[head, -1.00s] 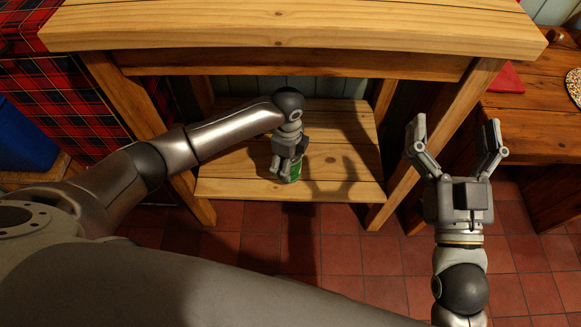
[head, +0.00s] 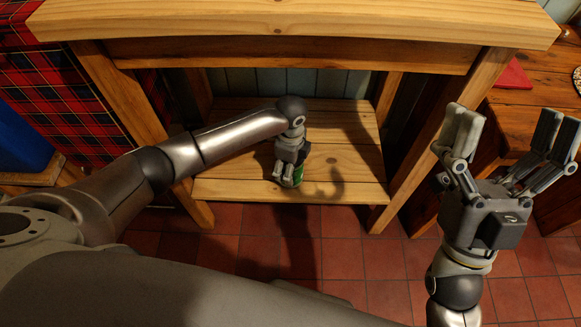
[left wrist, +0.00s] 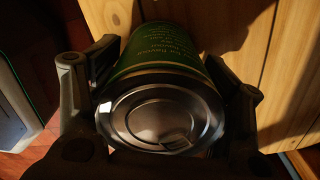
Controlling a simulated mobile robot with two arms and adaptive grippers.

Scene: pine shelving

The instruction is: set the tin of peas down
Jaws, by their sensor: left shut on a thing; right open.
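The tin of peas is a green can (head: 297,175) at the front of the lower pine shelf (head: 235,188), mostly hidden behind my left gripper in the head view. My left gripper (head: 287,182) is shut on it. In the left wrist view the tin (left wrist: 160,112) shows its silver ring-pull lid toward the camera and a green label with print, with a finger on each side. Whether its base touches the shelf boards I cannot tell. My right gripper (head: 508,150) is open and empty, in front of the unit's right leg.
The thick pine top (head: 290,28) lies above the lower shelf, with a leg at each side. A wooden table (head: 535,110) stands at the right and a tartan cloth (head: 85,110) hangs at the left. The shelf boards behind the tin are clear.

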